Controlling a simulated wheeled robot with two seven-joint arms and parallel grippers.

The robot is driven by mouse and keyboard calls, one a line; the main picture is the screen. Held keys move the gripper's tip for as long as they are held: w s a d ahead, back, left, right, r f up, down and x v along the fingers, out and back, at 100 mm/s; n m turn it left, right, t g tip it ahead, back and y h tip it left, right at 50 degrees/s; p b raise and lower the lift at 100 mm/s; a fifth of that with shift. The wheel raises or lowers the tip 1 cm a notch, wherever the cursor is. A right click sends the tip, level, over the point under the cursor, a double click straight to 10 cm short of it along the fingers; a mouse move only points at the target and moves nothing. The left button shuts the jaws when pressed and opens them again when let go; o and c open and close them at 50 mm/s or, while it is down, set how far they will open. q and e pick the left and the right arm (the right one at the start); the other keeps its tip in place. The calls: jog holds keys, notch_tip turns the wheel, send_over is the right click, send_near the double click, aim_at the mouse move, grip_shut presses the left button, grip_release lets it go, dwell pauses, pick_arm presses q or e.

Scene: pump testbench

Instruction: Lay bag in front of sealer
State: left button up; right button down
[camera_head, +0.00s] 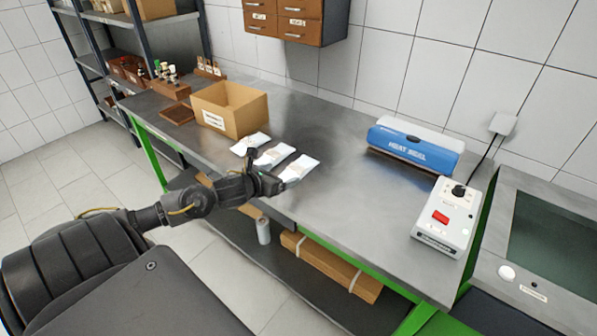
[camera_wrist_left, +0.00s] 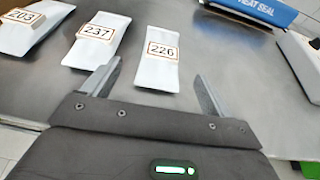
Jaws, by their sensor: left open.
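Three white bags lie flat in a row on the steel bench. In the left wrist view they are labelled 203 (camera_wrist_left: 30,28), 237 (camera_wrist_left: 96,42) and 226 (camera_wrist_left: 158,60). In the head view the row runs from the left bag (camera_head: 250,143) past the middle bag (camera_head: 274,155) to the right bag (camera_head: 299,168). The blue heat sealer (camera_head: 416,148) stands at the back right; its lower edge also shows in the left wrist view (camera_wrist_left: 262,9). My left gripper (camera_wrist_left: 158,85) is open and empty, its fingertips just short of bag 226. My right gripper is not in view.
A cardboard box (camera_head: 232,108) stands behind the bags. A white control box (camera_head: 446,218) with a red button and black knob is right of the sealer. The bench (camera_head: 350,205) is bare between the bags and the sealer.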

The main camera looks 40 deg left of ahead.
aim_at(295, 169)
pick_arm(q)
jog(key=x, duration=0.2)
jog(key=shift+w+a+f, duration=0.2)
jog(key=shift+w, duration=0.05)
jog(key=shift+w+d+f, duration=0.1)
jog(key=shift+w+f, duration=0.05)
jog(key=shift+w, duration=0.3)
jog(key=shift+w+d+p, duration=0.1)
jog(key=shift+w+p, duration=0.25)
jog(key=shift+p, duration=0.15)
jog(key=p+x, duration=0.1)
jog(key=x, duration=0.3)
jog(key=shift+w+d+f, duration=0.1)
jog(key=shift+w+f, duration=0.05)
jog(key=shift+f, duration=0.1)
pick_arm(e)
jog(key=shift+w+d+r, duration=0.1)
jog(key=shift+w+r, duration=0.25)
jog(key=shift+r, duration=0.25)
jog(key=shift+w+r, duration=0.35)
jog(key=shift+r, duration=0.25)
pick_arm(q)
jog(key=c, duration=1.2)
jog(key=shift+c, duration=0.3)
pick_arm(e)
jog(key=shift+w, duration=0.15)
